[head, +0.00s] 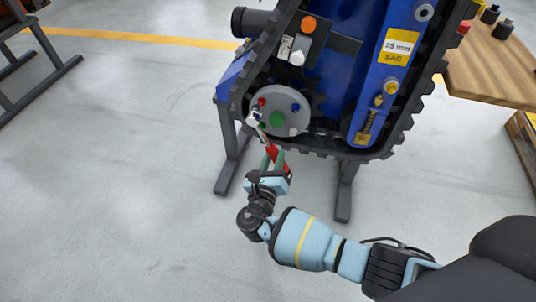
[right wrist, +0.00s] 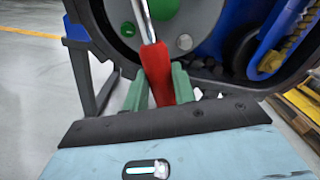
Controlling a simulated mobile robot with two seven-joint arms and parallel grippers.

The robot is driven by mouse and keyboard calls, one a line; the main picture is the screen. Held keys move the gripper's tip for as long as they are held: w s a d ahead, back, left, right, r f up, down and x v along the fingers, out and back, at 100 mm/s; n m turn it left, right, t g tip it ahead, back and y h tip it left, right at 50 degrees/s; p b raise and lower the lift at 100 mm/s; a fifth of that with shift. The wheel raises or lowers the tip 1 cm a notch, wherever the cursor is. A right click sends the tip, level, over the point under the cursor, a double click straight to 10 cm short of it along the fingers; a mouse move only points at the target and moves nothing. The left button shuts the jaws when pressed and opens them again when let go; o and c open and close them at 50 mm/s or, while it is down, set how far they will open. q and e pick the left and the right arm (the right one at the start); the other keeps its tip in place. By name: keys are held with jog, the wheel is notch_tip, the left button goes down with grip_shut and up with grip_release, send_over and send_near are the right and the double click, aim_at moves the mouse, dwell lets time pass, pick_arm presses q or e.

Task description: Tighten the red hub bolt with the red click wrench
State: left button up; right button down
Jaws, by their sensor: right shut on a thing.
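The red click wrench (head: 272,152) has a red handle and a silver shaft and head. My right gripper (head: 274,162) is shut on the handle; in the right wrist view its green fingers (right wrist: 158,88) stand either side of the red handle (right wrist: 157,75). The shaft slants up to the round grey hub (head: 282,97) of the tracked carrier. The wrench head (head: 254,117) is at the hub's left edge, just below the red hub bolt (head: 262,102). I cannot tell whether they touch. In the right wrist view the wrench head and red bolt are out of frame. My left gripper is not in view.
The hub also bears a green centre (head: 277,118), a blue bolt (head: 296,107) and a pale one (head: 293,131). Black track (head: 395,135) surrounds the blue carrier (head: 360,70), which stands on grey legs (head: 228,175). A wooden table (head: 490,65) is at right.

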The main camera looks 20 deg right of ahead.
jog(key=d+r+n+p, duration=0.1)
jog(key=p, duration=0.1)
jog(key=s+d+r+n+p, duration=0.1)
jog(key=p, duration=0.1)
jog(key=shift+s+d+n, duration=0.15)
jog(key=shift+s+n, duration=0.05)
jog(key=shift+n, duration=0.2)
pick_arm(q)
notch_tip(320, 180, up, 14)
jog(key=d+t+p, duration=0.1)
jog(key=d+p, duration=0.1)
jog(key=p, duration=0.8)
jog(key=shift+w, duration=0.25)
pick_arm(e)
jog(key=s+d+r+n, duration=0.2)
jog(key=d+r+n, duration=0.1)
jog(key=n, duration=0.3)
jog(key=shift+s+d+r, duration=0.15)
jog(key=shift+s+r, duration=0.05)
jog(key=shift+r, duration=0.7)
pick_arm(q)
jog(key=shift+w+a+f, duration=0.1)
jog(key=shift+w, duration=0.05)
pick_arm(e)
jog(key=shift+w+d, duration=0.25)
jog(key=shift+w, duration=0.1)
